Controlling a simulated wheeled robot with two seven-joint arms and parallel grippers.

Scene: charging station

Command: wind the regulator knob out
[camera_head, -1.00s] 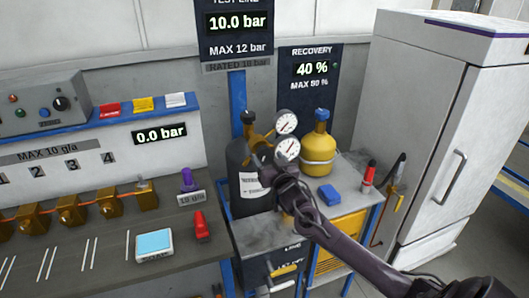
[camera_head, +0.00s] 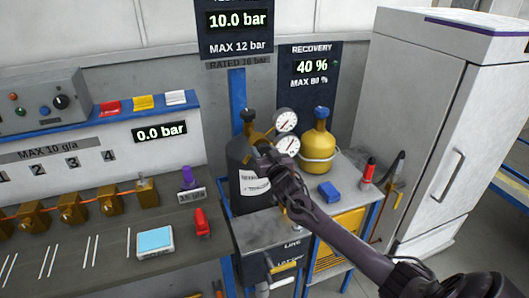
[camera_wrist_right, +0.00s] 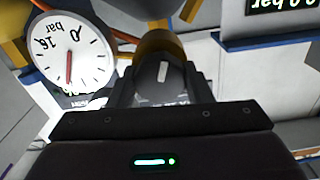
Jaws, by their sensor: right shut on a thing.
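The regulator with two round gauges, an upper gauge (camera_head: 286,121) and a lower gauge (camera_head: 288,146), sits on the dark grey cylinder (camera_head: 240,182). My right gripper (camera_head: 263,154) is at the regulator's front and hides the knob in the head view. In the right wrist view, the dark regulator knob (camera_wrist_right: 163,72) with a white mark lies between the fingers, which are shut on it. A gauge face (camera_wrist_right: 72,52) shows upside down there, with a red needle. The test line display (camera_head: 238,21) reads 10.0 bar. My left gripper is not in view.
A yellow cylinder (camera_head: 319,146) stands right of the regulator, under the recovery display (camera_head: 312,70). A blue block (camera_head: 329,192) and a red-topped item (camera_head: 368,173) are on the cart. The bench (camera_head: 80,262) with brass valves is at left, a white cabinet (camera_head: 430,130) at right.

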